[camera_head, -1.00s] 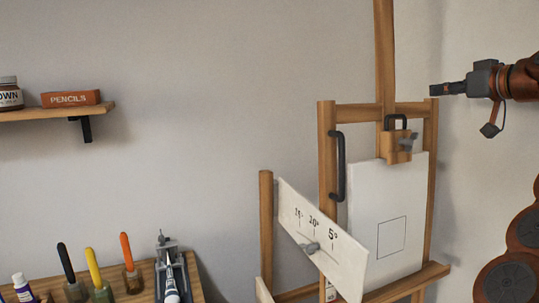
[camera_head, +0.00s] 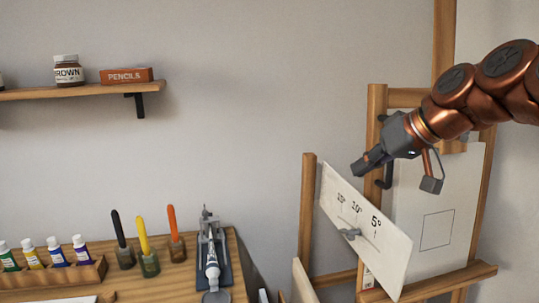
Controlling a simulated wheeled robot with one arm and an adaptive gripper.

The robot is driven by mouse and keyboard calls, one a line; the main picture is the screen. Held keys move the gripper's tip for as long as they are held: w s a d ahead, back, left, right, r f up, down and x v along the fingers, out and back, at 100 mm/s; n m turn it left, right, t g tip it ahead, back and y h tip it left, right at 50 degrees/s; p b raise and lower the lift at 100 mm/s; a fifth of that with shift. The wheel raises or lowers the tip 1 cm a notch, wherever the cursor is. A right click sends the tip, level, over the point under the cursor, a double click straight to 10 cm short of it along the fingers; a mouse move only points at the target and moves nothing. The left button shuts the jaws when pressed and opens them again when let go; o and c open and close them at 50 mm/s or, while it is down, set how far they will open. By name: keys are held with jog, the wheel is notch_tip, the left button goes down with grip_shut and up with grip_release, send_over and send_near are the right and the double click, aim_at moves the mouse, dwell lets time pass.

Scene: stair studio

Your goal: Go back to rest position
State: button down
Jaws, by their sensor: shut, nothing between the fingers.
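My gripper (camera_head: 366,166) is shut and empty. It hangs in the air at the end of my copper arm, which comes in from the right edge. It points down and to the left, in front of the easel's left post and just above the white angle plate. The wooden easel (camera_head: 375,235) stands at the right with a white canvas (camera_head: 462,205) on it. The canvas bears a drawn square.
A wooden table (camera_head: 190,280) at the lower left holds several paint tubes in a rack, several jars with coloured handles, and a grey stand with a tube (camera_head: 212,265). A wall shelf (camera_head: 60,94) carries a brown jar (camera_head: 68,72) and a pencils box (camera_head: 126,75). The wall between is free.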

jog(key=s+a+f+m+g+h, duration=0.1)
jog(key=s+a+f+g+h, duration=0.3)
jog(key=s+f, duration=1.1)
jog(key=s+d+f+m+g+h, duration=0.2)
jog(key=s+d+f+g, duration=0.1)
jog(key=s+f, duration=1.2)
jog(key=shift+s+d+m+g, duration=0.35)
jog(key=shift+s+g, duration=0.25)
jog(key=shift+s, duration=0.4)
jog(key=shift+a, duration=0.1)
